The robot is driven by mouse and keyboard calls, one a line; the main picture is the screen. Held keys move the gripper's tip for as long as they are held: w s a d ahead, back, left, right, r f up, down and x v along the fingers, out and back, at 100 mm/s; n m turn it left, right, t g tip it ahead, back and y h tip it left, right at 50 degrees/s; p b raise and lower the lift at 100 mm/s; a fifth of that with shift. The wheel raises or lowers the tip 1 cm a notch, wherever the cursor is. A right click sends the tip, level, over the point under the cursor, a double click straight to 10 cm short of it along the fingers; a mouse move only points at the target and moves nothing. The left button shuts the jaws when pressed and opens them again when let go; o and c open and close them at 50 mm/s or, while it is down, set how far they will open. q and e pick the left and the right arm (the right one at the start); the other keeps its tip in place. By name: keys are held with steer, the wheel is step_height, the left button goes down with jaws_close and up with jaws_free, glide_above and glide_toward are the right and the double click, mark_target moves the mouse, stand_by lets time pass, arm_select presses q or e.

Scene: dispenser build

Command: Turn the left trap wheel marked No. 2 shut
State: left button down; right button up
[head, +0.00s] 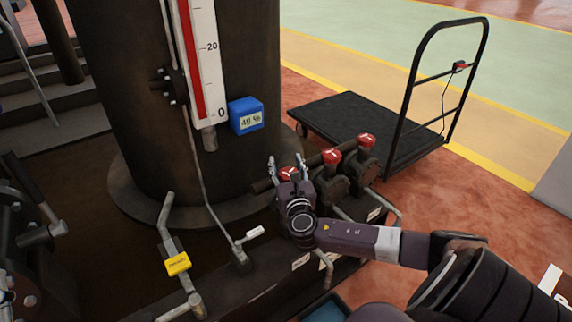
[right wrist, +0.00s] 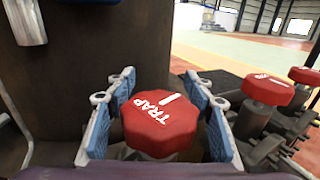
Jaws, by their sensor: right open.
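Three red-topped trap wheels stand in a row. The left wheel (head: 289,174) is partly covered by my right gripper (head: 286,163) in the head view. In the right wrist view this red, many-sided wheel (right wrist: 160,126) reads TRAP beside one white stroke; I see no readable No. 2. My right gripper (right wrist: 160,84) is open, with a blue-padded finger on each side of the wheel; I cannot tell whether they touch it. The middle wheel (head: 331,156) and right wheel (head: 365,140) stand beyond to the right. My left gripper is not in view.
A dark column with a red-and-white gauge (head: 207,70) and a blue 40 % box (head: 246,116) stands behind. A lever with a yellow tag (head: 178,264) and a white-handled lever (head: 255,232) are left of my gripper. A black cart (head: 345,115) stands behind the wheels.

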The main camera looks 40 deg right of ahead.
steer(key=c, duration=1)
steer(key=shift+f, duration=0.15)
steer(key=shift+c, duration=0.8)
steer(key=shift+a, duration=0.1)
steer(key=shift+c, duration=0.2)
